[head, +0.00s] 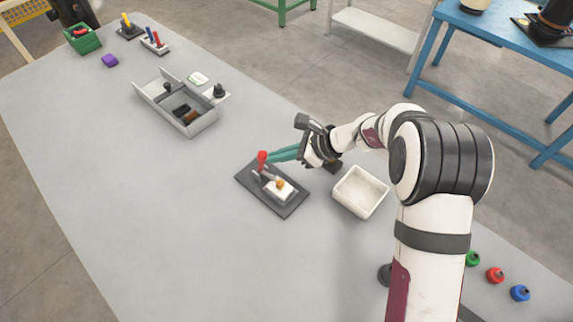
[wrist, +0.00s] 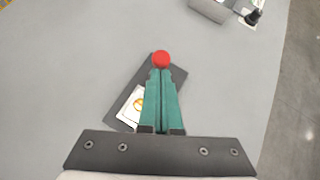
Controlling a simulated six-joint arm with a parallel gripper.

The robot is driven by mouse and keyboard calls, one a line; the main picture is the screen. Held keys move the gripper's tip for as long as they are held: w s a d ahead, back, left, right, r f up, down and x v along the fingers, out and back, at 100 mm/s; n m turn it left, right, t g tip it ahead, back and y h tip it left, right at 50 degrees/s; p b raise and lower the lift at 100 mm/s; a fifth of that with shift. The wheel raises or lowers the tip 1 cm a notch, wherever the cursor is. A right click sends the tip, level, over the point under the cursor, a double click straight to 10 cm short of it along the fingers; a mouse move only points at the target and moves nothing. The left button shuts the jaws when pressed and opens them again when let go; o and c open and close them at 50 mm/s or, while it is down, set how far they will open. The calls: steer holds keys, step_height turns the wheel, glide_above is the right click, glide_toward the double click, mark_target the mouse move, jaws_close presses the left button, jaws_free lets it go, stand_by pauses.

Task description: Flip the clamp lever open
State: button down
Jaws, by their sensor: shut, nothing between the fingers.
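The clamp lever shows as a red knob (head: 262,157) standing up from a dark base plate (head: 258,197) in the head view. In the wrist view the red knob (wrist: 161,58) is just beyond my fingertips. A white block with an orange top (head: 280,186) sits on the plate beside the clamp; part of it also shows in the wrist view (wrist: 130,108). My gripper (head: 272,156) has teal fingers, shut and empty, with the tips close to the knob. I cannot tell whether they touch it. The fingers hide part of the clamp in the wrist view (wrist: 161,75).
A white open bin (head: 361,191) stands right of the plate, near my wrist. A grey divided tray (head: 198,124) with small parts lies farther back. Green, red and blue round pieces (head: 495,275) lie at the right. The table (head: 130,200) left of the plate is clear.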

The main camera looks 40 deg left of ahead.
steer(key=shift+a+r+h, duration=0.2)
steer(key=shift+a+h, duration=0.2)
steer(key=shift+a, duration=0.5)
steer(key=shift+a+r+h, duration=0.25)
steer(key=shift+a+h, duration=0.15)
steer(key=shift+a, duration=0.5)
steer(key=shift+a+r+h, duration=0.2)
steer(key=shift+a+h, duration=0.2)
steer(key=shift+a, duration=0.5)
steer(key=shift+a+f, duration=0.15)
steer(key=shift+a, duration=0.85)
steer(key=shift+s+a, duration=0.1)
steer(key=shift+a, duration=0.05)
steer(key=w+a+r+v, duration=0.1)
steer(key=a+v, duration=0.1)
steer(key=v, duration=1.1)
steer(key=shift+a+r, duration=0.2)
steer(key=shift+a, duration=0.05)
steer(key=shift+w, duration=0.1)
